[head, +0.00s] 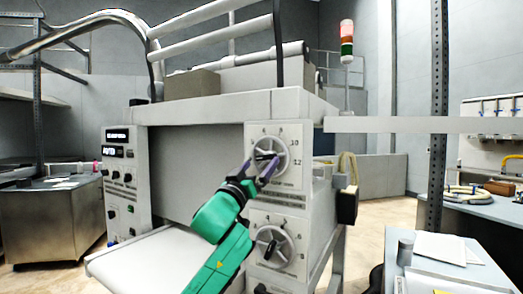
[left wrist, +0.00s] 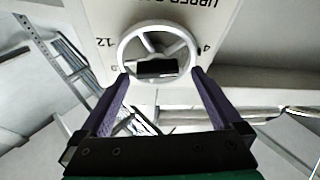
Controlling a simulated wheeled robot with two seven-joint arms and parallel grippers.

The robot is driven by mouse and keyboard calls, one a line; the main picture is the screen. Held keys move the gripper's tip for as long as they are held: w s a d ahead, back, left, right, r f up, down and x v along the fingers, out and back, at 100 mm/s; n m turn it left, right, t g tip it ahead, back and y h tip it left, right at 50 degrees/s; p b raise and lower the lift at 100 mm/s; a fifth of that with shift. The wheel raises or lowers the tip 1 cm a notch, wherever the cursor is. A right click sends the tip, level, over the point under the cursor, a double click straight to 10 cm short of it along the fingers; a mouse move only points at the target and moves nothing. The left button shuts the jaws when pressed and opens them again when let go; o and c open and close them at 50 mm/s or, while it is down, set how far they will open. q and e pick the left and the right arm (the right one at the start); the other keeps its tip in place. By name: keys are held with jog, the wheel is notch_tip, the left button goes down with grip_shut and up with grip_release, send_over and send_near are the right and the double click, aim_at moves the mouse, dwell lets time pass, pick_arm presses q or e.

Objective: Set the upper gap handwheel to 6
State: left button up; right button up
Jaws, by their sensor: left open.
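The upper gap handwheel (head: 271,147) is a pale spoked wheel on the white front panel of the machine, with numbers such as 10 and 12 around it. In the left wrist view the handwheel (left wrist: 124,47) shows with a dark block at its hub and upside-down lettering above. My left gripper (head: 264,166) is open in front of the wheel's lower part. In the left wrist view its two purple fingers (left wrist: 159,78) stand apart at either side of the wheel's lower rim; contact cannot be told. The exact reading is too small to tell. My right gripper is out of view.
A second, lower handwheel (head: 287,247) with a dark handle sits below on the same panel. A control panel (head: 118,180) with displays and knobs is at the left. A white feed table (head: 150,262) juts out in front. A side bench (head: 440,255) stands at the right.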

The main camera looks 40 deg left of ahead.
pick_arm(q)
jog(key=shift+w+a+r, duration=0.15)
jog(key=shift+w+r, duration=0.35)
jog(key=shift+w, duration=0.15)
jog(key=shift+w+d, duration=0.2)
jog(key=shift+w, duration=0.15)
jog(key=shift+a, duration=0.1)
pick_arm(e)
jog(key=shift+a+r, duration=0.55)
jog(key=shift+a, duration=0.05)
pick_arm(q)
jog(key=c, duration=1.3)
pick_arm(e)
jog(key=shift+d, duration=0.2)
